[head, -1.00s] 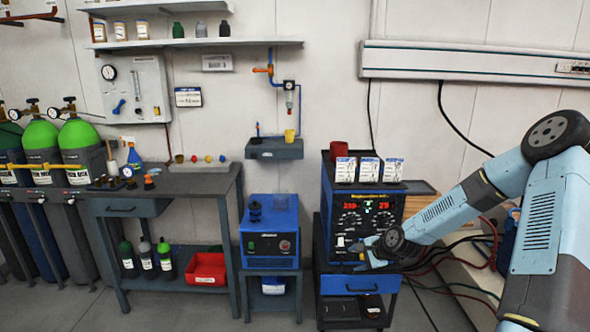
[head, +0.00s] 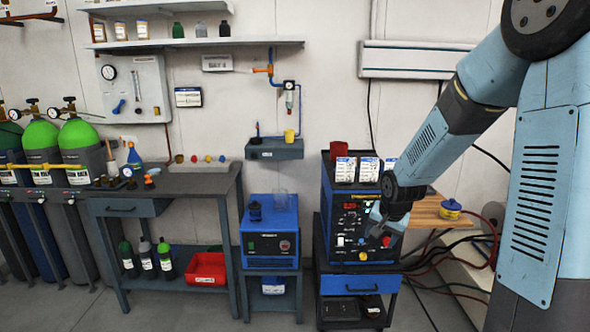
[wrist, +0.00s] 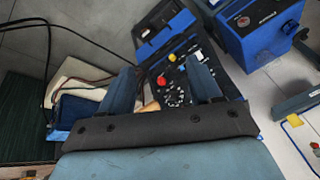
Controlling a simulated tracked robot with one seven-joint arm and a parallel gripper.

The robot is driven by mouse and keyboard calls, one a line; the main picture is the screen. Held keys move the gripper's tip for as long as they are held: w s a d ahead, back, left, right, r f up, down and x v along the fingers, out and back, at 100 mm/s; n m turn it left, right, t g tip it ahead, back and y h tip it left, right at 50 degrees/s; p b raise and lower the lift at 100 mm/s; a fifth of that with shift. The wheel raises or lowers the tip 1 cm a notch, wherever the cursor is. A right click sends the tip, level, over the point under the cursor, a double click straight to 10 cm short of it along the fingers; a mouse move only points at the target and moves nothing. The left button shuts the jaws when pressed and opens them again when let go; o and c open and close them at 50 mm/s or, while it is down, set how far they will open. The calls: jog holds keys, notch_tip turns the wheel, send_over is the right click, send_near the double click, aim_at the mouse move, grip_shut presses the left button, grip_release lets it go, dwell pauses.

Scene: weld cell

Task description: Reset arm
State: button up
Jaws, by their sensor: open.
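My arm reaches in from the right in the head view. My gripper (head: 383,226) hangs in front of the dark panel of the blue welding machine (head: 327,205), low on its right side. In the wrist view the two fingers of my gripper (wrist: 165,92) stand apart, with no object held between them. The machine's knobs (wrist: 172,97) show between and beyond the fingers. I cannot tell whether the fingertips touch the panel.
A wooden board (head: 428,212) with a small yellow-and-blue tin (head: 451,208) lies right of the machine. Cables (head: 440,262) trail on the floor there. A blue box unit (head: 270,235) stands to the left, beside the dark workbench (head: 205,183).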

jog(key=s+r+n, duration=0.3)
jog(key=s+r, duration=0.7)
jog(key=s, duration=0.4)
jog(key=s+r+n+t, duration=0.1)
jog(key=s+r+n, duration=0.1)
jog(key=s+r, duration=0.8)
jog(key=s+a, duration=0.1)
jog(key=s, duration=0.3)
jog(key=shift+s+r+n, duration=0.2)
jog(key=shift+r+n, duration=0.1)
jog(key=shift+n, duration=0.1)
jog(key=shift+c, duration=0.3)
